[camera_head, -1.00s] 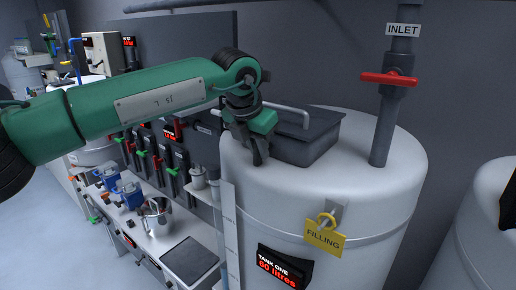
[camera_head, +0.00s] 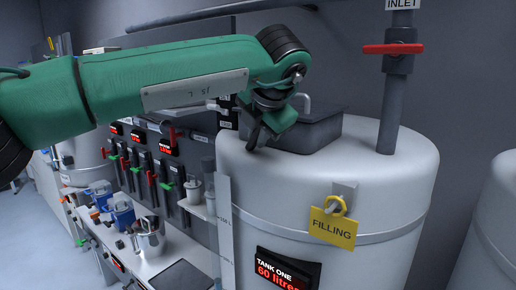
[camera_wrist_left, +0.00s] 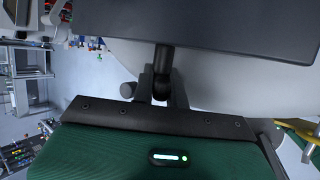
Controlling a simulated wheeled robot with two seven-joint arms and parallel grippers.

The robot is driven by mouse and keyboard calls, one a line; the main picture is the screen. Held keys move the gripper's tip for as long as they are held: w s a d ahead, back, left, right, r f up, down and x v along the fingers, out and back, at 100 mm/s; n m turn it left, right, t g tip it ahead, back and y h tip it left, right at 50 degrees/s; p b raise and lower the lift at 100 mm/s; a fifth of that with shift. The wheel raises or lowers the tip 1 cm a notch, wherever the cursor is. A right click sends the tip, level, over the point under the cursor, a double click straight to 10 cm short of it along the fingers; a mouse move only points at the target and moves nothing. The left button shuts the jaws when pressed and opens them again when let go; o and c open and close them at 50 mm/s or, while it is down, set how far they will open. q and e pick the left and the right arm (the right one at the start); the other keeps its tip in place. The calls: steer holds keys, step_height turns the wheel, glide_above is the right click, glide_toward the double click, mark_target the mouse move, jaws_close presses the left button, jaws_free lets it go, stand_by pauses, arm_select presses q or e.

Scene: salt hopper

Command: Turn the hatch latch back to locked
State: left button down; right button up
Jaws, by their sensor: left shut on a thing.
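The dark grey hatch (camera_head: 322,132) with a pale bar handle (camera_head: 306,101) sits on top of the white tank (camera_head: 330,185). Its lid looks closed. My left gripper (camera_head: 262,136) is at the hatch's left side, just above the tank top, its dark fingers pointing down. In the left wrist view my left gripper (camera_wrist_left: 162,88) is shut on a short dark cylindrical latch (camera_wrist_left: 164,62) at the hatch edge (camera_wrist_left: 215,28). In the head view the gripper hides the latch, and its locked or unlocked angle cannot be told. My right gripper is out of view.
An inlet pipe (camera_head: 391,120) with a red valve handle (camera_head: 393,49) rises right of the hatch. A yellow "FILLING" tag (camera_head: 333,228) and a "TANK ONE" display (camera_head: 284,270) are on the tank front. A bench with a metal beaker (camera_head: 150,240) stands left.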

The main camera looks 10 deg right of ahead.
arm_select(q)
steer(key=shift+t+b, duration=0.3)
steer(key=shift+b, duration=0.05)
stand_by(0.3)
steer(key=c, duration=1.4)
jaws_free()
steer(key=shift+s, duration=0.1)
steer(key=shift+s+r, duration=0.1)
steer(key=shift+r, duration=0.05)
steer(key=b+v, duration=0.4)
steer(key=v, duration=0.9)
steer(key=shift+s+d+r, duration=0.15)
steer(key=shift+d, duration=0.05)
